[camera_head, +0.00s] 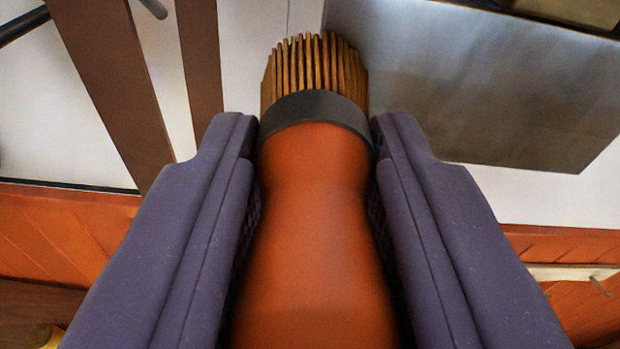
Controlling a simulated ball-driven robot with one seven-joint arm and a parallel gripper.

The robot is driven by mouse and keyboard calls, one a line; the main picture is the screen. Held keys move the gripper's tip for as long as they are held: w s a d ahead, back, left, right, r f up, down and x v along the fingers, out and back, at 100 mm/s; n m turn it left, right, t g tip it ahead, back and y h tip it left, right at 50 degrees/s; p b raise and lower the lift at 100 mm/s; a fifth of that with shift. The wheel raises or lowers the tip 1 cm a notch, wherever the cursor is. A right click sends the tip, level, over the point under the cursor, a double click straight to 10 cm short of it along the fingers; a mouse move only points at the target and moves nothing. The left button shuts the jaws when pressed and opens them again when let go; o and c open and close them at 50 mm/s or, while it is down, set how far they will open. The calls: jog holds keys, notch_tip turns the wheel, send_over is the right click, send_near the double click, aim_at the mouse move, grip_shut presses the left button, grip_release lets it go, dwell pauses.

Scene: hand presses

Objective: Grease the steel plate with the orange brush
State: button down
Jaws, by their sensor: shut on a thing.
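The orange brush (318,230) has an orange handle, a dark collar and tan bristles that point away from me. My gripper (315,140) is shut on the brush, with one purple-grey finger on each side of the handle. The steel plate (490,90) is a grey, brushed metal sheet at the upper right. The bristles overlap the plate's left edge in the picture. I cannot tell whether they touch it. The lower handle runs out of the picture.
A white surface (60,120) lies around the plate. Two brown bars (115,75) cross it at the upper left. A dark rod shows at the top left corner. Orange-red wooden panels (60,240) run below the white surface. A yellow thing (45,337) shows at the bottom left.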

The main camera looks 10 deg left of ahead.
jog(key=shift+d+r+p, duration=0.3)
jog(key=shift+d, duration=0.1)
jog(key=shift+w+d+f, duration=0.1)
jog(key=shift+w+d, duration=0.15)
jog(key=shift+d, duration=0.45)
jog(key=shift+w+d, duration=0.25)
jog(key=shift+d, duration=0.4)
jog(key=shift+w+d+f+b, duration=0.1)
jog(key=shift+w+d+b, duration=0.1)
jog(key=shift+d+b, duration=0.35)
jog(key=shift+w+d+f+b, duration=0.15)
jog(key=shift+d+b, duration=0.25)
jog(key=shift+d, duration=0.2)
jog(key=shift+w+d+r+b, duration=0.1)
jog(key=shift+w+d+b, duration=0.2)
jog(key=shift+d, duration=0.45)
jog(key=shift+w+d+r+b, duration=0.15)
jog(key=shift+d+b, duration=0.3)
jog(key=shift+d, duration=0.35)
jog(key=shift+w+d+b, duration=0.2)
jog(key=shift+d+b, duration=0.15)
jog(key=shift+d, duration=0.4)
